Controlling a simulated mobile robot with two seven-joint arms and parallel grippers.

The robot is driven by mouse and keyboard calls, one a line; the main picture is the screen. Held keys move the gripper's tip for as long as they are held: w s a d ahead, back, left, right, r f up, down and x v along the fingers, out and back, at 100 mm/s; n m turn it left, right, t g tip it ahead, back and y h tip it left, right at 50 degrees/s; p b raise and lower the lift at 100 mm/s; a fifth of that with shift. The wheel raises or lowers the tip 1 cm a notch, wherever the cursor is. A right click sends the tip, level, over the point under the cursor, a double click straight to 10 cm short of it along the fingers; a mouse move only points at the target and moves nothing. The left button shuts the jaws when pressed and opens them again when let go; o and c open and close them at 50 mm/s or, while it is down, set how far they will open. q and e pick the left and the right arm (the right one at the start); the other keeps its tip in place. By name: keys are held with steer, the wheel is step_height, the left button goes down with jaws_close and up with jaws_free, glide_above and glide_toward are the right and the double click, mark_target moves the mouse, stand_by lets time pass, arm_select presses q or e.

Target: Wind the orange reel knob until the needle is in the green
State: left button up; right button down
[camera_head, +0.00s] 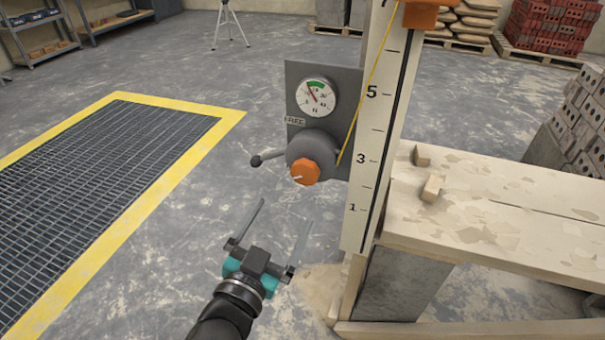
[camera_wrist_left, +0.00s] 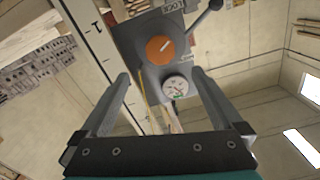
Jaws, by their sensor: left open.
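The orange reel knob (camera_head: 305,172) sits on the front of a grey round reel on a grey panel (camera_head: 345,85). It also shows in the left wrist view (camera_wrist_left: 158,49), with a pale mark on its face. Above it in the head view is the round gauge (camera_head: 316,97), with a green band at its top. The red needle points up and left, near the band's left end; its exact place is too small to tell. The gauge shows in the wrist view too (camera_wrist_left: 176,87). My left gripper (camera_head: 285,212) is open and empty, below and apart from the knob.
A lever with a dark ball end (camera_head: 258,160) sticks out left of the reel, near a FREE label (camera_head: 294,121). A yellow cord (camera_head: 368,85) runs up along the numbered white post (camera_head: 378,150). A plank bench (camera_head: 480,205) stands right.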

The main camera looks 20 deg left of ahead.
mark_target(304, 176)
arm_select(q)
steer(key=w+b, duration=0.1)
steer(key=w, duration=1)
steer(key=shift+w+d+b, duration=0.15)
steer(key=shift+d+b, duration=0.05)
steer(key=shift+b, duration=0.15)
steer(key=shift+w, duration=0.9)
arm_select(e)
steer(key=shift+t, duration=0.4)
steer(key=shift+w+r, duration=0.2)
steer(key=shift+r, duration=0.55)
steer(key=shift+w+r, duration=0.15)
steer(key=shift+r, duration=0.55)
steer(key=shift+w+r, duration=0.2)
steer(key=shift+r, duration=0.55)
arm_select(q)
steer(key=c, duration=1.3)
